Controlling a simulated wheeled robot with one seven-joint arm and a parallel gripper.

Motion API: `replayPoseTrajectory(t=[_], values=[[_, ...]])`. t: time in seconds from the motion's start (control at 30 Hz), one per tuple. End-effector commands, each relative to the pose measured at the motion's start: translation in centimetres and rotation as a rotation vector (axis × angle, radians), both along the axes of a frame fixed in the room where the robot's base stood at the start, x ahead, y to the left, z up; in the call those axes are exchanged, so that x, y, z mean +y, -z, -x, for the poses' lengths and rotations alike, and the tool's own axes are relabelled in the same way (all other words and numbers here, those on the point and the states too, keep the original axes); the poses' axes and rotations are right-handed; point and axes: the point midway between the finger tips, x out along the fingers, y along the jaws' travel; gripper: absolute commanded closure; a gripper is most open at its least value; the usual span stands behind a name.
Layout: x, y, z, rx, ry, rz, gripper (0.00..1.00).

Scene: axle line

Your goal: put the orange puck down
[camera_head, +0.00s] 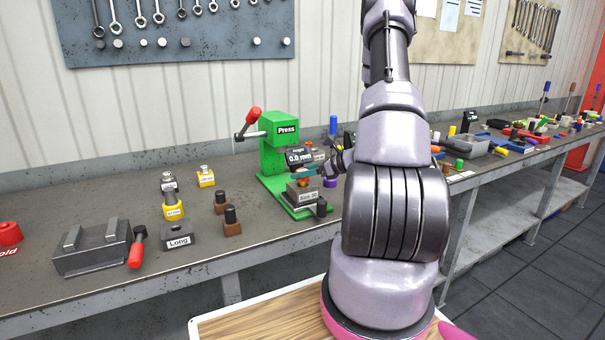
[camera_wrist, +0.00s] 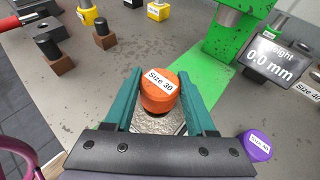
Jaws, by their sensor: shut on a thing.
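The orange puck (camera_wrist: 159,92), labelled "Size 30", is between the two teal fingers of my gripper (camera_wrist: 160,82), which is shut on it. In the head view, a small part of the orange puck (camera_head: 302,182) shows below my gripper (camera_head: 306,173), just over a grey block (camera_head: 300,195) on the green press base. In the wrist view, a grey metal surface (camera_wrist: 158,123) shows below the puck. I cannot tell whether the puck touches it.
The green press (camera_head: 277,146) stands close behind my gripper, with a height display (camera_head: 300,157) reading 0.0 mm. A purple puck (camera_wrist: 257,145) is nearby on the right. Brown holders with dark pegs (camera_head: 231,221) stand to the left. The bench's front left is partly clear.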

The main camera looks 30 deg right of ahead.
Motion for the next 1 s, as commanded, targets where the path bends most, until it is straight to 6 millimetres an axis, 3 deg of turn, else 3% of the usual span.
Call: replayPoseTrajectory(t=[0.17,0.2,0.23,0.27,0.63,1.0], values=[[0.0,0.3,0.0,0.001,0.0,-0.001,1.0],[0.0,0.3,0.0,0.0,0.0,0.0,0.29],[0.0,0.3,0.0,0.0,0.0,0.0,0.18],[0.0,0.3,0.0,0.0,0.0,0.0,0.14],[0.0,-0.1,0.0,-0.001,0.0,0.001,0.14],[-4.4,-2.8,4.9,-0.001,0.004,0.001,0.14]])
